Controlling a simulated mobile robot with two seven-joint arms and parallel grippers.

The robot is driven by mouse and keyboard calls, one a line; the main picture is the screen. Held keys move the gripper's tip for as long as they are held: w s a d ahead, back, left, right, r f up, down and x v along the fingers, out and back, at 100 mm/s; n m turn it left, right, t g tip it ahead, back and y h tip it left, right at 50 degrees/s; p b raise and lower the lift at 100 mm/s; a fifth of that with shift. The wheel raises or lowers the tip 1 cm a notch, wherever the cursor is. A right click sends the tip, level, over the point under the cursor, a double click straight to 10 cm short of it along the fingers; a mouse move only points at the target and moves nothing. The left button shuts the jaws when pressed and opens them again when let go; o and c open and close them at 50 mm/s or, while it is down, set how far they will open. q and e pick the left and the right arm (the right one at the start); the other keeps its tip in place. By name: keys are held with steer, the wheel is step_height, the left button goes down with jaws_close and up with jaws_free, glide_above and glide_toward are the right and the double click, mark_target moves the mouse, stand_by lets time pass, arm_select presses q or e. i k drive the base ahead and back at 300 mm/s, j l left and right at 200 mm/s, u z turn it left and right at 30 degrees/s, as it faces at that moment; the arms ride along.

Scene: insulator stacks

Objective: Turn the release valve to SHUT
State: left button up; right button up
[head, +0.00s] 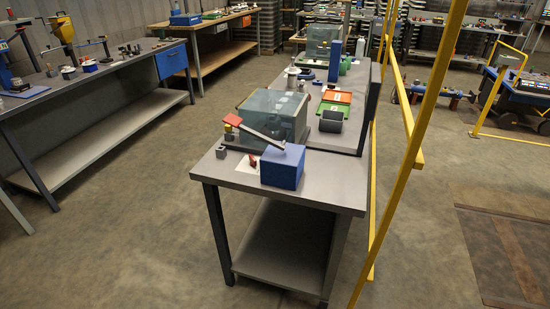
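A blue block-shaped unit (283,168) stands on the near end of the grey middle bench. A grey lever (262,134) slopes up to the left from its top and ends in a red grip (232,119). A small red part (252,162) shows at the block's left side, over a white sheet (243,164). It may be the release valve; its setting and any SHUT marking are too small to read. Neither of my grippers is in view.
A clear box (273,113) stands behind the lever on the grey bench (330,192). Green and orange trays (334,103) lie farther back. A yellow rail (414,145) runs along the bench's right side. Another bench (95,75) stands left; open floor lies between.

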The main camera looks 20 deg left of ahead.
mark_target(253, 162)
steer(key=j+z, duration=0.15)
steer(key=z, duration=1)
steer(key=k+j, duration=0.1)
steer(key=j, duration=0.6)
steer(key=k+j, duration=0.1)
steer(key=j, duration=0.6)
steer(key=k+j, duration=0.1)
steer(key=j, duration=0.55)
steer(key=k+j, duration=0.1)
steer(key=j, duration=0.6)
steer(key=k+j, duration=0.1)
steer(key=j, duration=1.3)
steer(key=k+j, duration=0.15)
steer(key=j, duration=0.5)
